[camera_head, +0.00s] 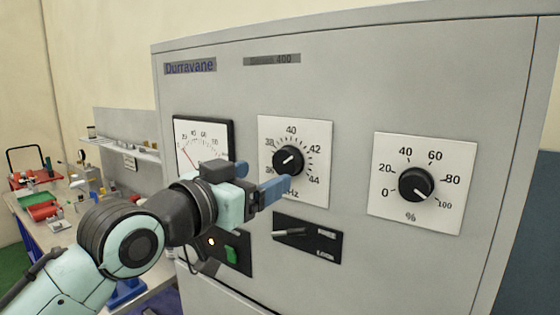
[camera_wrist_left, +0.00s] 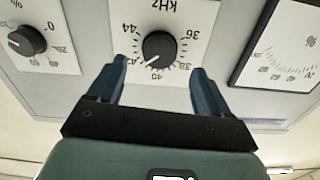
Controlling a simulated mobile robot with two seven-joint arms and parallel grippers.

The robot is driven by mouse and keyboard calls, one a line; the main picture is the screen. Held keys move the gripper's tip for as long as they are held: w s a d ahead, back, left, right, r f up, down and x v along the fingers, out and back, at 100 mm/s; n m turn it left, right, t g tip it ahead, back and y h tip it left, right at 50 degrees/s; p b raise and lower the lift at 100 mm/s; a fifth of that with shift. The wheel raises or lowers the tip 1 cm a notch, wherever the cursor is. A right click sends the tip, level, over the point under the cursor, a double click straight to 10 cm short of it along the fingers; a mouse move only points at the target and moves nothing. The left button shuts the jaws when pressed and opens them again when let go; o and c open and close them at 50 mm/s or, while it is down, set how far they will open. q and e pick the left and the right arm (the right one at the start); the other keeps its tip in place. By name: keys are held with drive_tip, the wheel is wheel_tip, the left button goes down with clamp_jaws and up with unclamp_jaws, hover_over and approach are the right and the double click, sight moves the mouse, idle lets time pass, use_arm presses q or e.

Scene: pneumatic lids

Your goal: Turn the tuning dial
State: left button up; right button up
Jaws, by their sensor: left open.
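The tuning dial (camera_head: 288,160) is a round black knob on a white kHz scale plate, in the middle of the grey cabinet's front. Its white mark points to the upper right, near 42. In the left wrist view the dial (camera_wrist_left: 159,47) appears upside down. My left gripper (camera_head: 268,190) is open and empty, in front of the lower part of the kHz plate. In the left wrist view its two blue fingers (camera_wrist_left: 158,70) stand apart, one to each side below the dial. I cannot tell that either finger touches it. My right gripper is not in view.
A second black knob (camera_head: 415,185) on a percent plate sits to the right. A meter (camera_head: 190,137) is at the left, partly hidden by my arm. A cluttered workbench (camera_head: 75,205) stands at the left.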

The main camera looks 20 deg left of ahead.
sight(283, 166)
use_arm(q)
drive_tip(key=p+x, duration=0.1)
drive_tip(key=x, duration=0.5)
drive_tip(key=shift+r, duration=0.2)
drive_tip(key=shift+w+f+p, duration=0.1)
drive_tip(key=shift+w+p, duration=0.25)
drive_tip(key=shift+w, duration=0.05)
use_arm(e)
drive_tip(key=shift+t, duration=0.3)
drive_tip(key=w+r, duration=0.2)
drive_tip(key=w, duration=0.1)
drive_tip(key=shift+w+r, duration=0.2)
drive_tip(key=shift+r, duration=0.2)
use_arm(q)
drive_tip(key=shift+s, duration=0.1)
drive_tip(key=c, duration=1)
drive_tip(key=shift+c, duration=0.2)
